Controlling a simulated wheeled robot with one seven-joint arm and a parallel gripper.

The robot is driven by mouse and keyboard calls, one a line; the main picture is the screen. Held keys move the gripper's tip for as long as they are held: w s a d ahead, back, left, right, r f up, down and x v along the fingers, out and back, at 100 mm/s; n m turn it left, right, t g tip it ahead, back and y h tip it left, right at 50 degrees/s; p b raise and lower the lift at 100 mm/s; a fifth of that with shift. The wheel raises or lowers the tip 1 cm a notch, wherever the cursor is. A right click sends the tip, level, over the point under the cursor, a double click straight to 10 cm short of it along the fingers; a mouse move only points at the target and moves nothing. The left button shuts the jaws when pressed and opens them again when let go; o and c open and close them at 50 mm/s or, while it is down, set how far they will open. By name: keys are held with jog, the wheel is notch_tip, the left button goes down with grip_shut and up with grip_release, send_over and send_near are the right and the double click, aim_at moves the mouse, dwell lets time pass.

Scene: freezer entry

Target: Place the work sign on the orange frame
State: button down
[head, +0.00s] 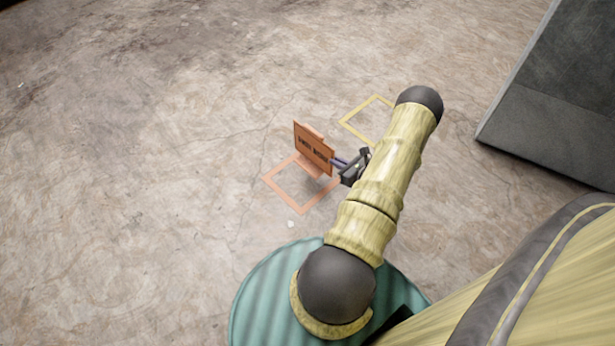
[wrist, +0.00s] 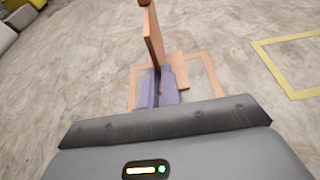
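The work sign (head: 314,148) is an orange upright panel with dark lettering, joined to a flat orange foot. In the wrist view the sign (wrist: 153,38) is seen edge-on, rising from between my fingers. The orange frame (head: 301,211) is an outline on the floor; the sign stands at or over its upper part. The frame also shows around the sign's foot in the wrist view (wrist: 212,78). My gripper (head: 338,163) reaches the sign's right side, its purple fingers (wrist: 157,88) close together on the panel's lower part. I cannot tell whether the foot touches the floor.
A yellow frame (head: 345,122) lies on the floor beyond, partly behind my arm; it is at the right in the wrist view (wrist: 287,70). A grey block (head: 560,95) stands at the right. The floor at left is clear.

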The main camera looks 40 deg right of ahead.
notch_tip(320, 180, down, 6)
jog(key=b, duration=0.4)
jog(key=shift+w+f, duration=0.1)
jog(key=shift+f, duration=0.05)
notch_tip(320, 180, down, 4)
jog(key=shift+r+b, duration=0.25)
jog(key=shift+b, duration=0.95)
jog(key=shift+f, duration=0.1)
jog(key=c, duration=1.6)
grip_release()
